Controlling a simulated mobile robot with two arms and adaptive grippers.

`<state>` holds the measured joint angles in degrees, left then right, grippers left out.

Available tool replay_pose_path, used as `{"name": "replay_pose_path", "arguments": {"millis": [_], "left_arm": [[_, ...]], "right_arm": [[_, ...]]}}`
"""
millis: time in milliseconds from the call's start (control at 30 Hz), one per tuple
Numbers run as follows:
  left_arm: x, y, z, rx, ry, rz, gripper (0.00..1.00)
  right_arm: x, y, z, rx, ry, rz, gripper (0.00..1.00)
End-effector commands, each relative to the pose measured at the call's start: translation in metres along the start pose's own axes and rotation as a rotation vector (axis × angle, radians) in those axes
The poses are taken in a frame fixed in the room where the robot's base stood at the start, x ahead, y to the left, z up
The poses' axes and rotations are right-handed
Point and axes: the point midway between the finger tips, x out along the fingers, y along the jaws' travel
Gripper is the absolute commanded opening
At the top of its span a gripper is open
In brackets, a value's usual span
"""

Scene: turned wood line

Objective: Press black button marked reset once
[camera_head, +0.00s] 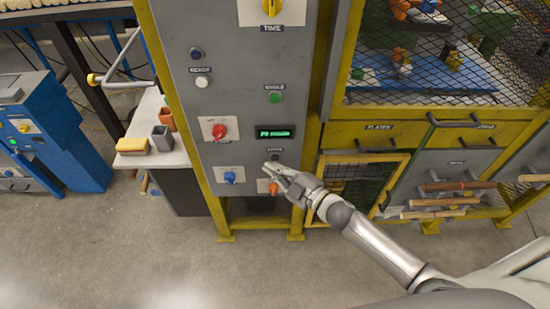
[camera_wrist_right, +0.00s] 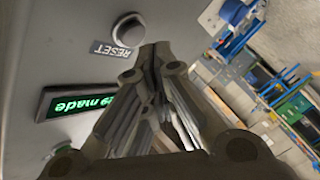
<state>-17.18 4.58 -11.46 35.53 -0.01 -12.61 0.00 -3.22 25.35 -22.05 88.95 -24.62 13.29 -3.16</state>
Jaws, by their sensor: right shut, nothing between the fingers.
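The reset button is a round dark cap in a pale ring; it shows in the right wrist view (camera_wrist_right: 128,30) beside a "RESET" label (camera_wrist_right: 117,50) on the grey panel. In the head view the button (camera_head: 275,157) is small and dark, just below its label and the green display. My right gripper (camera_head: 268,169) is shut and empty, with its fingertips just below the button. In the right wrist view the fingertips (camera_wrist_right: 154,50) are close to the button, seemingly a little to its side. Contact cannot be told. My left gripper is not in view.
The panel also carries a green display (camera_head: 275,132), a red knob (camera_head: 219,131), a blue knob (camera_head: 230,177), an orange knob (camera_head: 273,188) and a green button (camera_head: 275,97). A mesh door (camera_head: 357,180) is at right. A white side table (camera_head: 157,135) stands at left.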

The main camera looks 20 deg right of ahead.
Motion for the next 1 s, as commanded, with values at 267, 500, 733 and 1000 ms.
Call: {"name": "replay_pose_path", "arguments": {"millis": [267, 500, 733, 1000], "left_arm": [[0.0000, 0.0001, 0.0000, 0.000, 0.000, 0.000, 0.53], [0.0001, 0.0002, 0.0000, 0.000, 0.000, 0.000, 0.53], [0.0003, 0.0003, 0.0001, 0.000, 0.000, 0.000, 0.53], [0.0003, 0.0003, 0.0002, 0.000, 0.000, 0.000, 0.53]], "right_arm": [[0.0000, -0.0001, -0.0001, 0.000, 0.000, 0.000, 0.00], [0.0026, 0.0018, 0.0020, 0.000, 0.000, 0.000, 0.00], [0.0061, 0.0044, 0.0040, 0.000, 0.001, 0.000, 0.00], [0.0061, 0.0045, 0.0043, 0.000, 0.000, 0.000, 0.00]]}}
